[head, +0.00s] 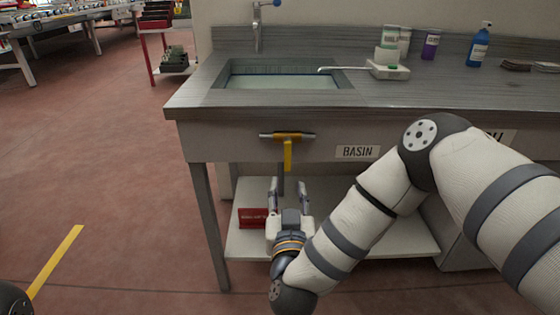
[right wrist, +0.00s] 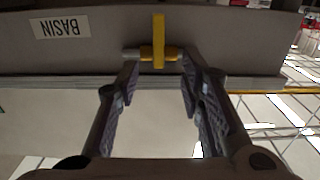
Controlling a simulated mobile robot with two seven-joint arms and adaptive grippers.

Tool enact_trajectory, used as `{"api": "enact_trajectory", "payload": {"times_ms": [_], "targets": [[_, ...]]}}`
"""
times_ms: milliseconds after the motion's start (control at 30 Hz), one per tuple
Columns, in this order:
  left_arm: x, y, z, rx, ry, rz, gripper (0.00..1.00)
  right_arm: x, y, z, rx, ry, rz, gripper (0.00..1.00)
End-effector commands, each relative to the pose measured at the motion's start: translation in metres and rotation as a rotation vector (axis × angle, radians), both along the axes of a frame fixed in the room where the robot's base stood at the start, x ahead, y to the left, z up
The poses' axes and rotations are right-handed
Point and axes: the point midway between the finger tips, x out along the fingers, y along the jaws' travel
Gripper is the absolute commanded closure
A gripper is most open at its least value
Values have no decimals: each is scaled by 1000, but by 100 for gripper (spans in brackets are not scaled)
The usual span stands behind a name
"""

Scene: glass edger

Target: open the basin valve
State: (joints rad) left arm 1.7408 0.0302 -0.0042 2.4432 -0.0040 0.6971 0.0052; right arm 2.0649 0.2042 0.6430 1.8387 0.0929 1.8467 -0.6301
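The basin valve has a yellow lever handle (head: 287,152) on a short metal pipe (head: 268,136) at the front panel of the sink bench. The lever hangs down from the pipe. A "BASIN" label (head: 358,152) is to its right. My right gripper (head: 288,184) is open and empty, just below the lever. In the right wrist view the yellow lever (right wrist: 158,42) shows ahead, beyond and between the open fingertips (right wrist: 158,70), with no contact visible. The label appears upside down there (right wrist: 61,27). My left gripper is not in view; only a bit of dark arm shows at lower left.
The basin (head: 285,80) is set in the bench top, with a tap (head: 257,30) behind it. A blue spray bottle (head: 478,46), a purple container (head: 430,45) and a white tray (head: 388,71) stand to the right. A lower shelf (head: 380,238) holds a red box (head: 252,217).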

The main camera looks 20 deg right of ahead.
Motion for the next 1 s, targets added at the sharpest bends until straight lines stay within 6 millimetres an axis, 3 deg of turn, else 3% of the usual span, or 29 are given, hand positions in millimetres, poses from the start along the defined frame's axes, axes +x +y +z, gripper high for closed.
{"api": "enact_trajectory", "payload": {"times_ms": [400, 600, 833, 1000], "targets": [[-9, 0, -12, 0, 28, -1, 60, 91, -28, -3, 0, 0, -3, 65], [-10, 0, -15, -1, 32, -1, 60, 109, -32, -1, 1, 2, 1, 65], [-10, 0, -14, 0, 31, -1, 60, 110, -32, 0, 0, 1, 1, 65], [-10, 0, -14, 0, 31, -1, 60, 110, -32, 0, 0, 1, 1, 100]]}}
